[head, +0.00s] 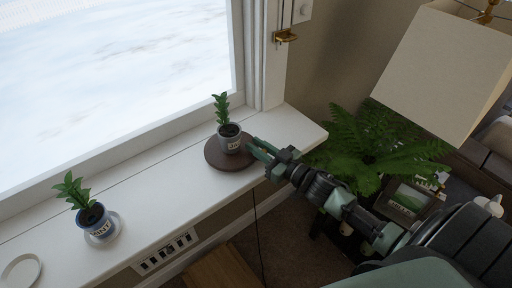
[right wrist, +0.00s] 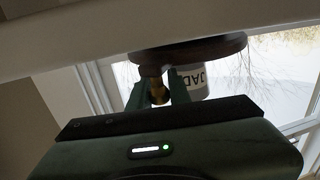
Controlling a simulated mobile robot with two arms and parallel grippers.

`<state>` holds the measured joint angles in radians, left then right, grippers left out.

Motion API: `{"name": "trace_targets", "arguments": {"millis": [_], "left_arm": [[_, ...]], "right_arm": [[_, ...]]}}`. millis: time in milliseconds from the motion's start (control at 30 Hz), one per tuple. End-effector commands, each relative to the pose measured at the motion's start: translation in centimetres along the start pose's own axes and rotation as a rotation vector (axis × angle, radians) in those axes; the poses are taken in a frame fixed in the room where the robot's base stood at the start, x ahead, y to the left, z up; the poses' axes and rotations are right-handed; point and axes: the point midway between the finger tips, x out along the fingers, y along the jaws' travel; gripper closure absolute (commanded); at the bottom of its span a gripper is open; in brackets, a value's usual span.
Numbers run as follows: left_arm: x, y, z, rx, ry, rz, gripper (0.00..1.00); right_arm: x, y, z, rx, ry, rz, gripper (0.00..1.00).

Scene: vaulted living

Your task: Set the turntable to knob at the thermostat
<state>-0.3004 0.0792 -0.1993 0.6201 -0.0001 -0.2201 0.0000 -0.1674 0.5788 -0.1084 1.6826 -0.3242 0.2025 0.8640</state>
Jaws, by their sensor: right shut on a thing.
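The turntable (head: 216,160) is a dark brown round disc on the white windowsill. A plant pot (head: 229,144) with a partly readable label stands upright on it. My right gripper (head: 257,147) reaches in from the right at the disc's right edge. In the right wrist view, the turntable (right wrist: 222,46) and labelled pot (right wrist: 194,84) appear upside down. The knob is hidden by the fingers in the head view. I cannot identify a thermostat for certain. My left gripper is not in view.
A second potted plant (head: 93,216) stands on a saucer further left on the sill, with an empty white dish (head: 21,270) beyond. A white wall box (head: 302,10) is beside the window. A fern (head: 372,150) and lampshade (head: 445,70) stand right, near my arm.

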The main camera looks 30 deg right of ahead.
Motion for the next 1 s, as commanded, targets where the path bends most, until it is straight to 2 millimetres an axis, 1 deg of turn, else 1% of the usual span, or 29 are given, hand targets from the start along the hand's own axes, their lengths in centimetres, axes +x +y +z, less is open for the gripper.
{"name": "trace_targets", "arguments": {"millis": [167, 400, 800, 1000], "left_arm": [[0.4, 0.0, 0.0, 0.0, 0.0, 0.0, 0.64], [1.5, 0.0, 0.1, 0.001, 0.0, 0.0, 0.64], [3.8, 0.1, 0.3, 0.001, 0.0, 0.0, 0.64], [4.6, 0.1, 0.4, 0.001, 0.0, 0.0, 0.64]], "right_arm": [[0.5, 0.7, 0.1, -0.005, -0.001, -0.09, 1.0], [1.0, 1.5, 0.2, -0.006, -0.002, -0.209, 1.0], [1.7, 2.0, 0.3, -0.002, 0.0, -0.388, 1.0], [1.8, 2.0, 0.3, 0.0, -0.001, -0.446, 1.0]]}}
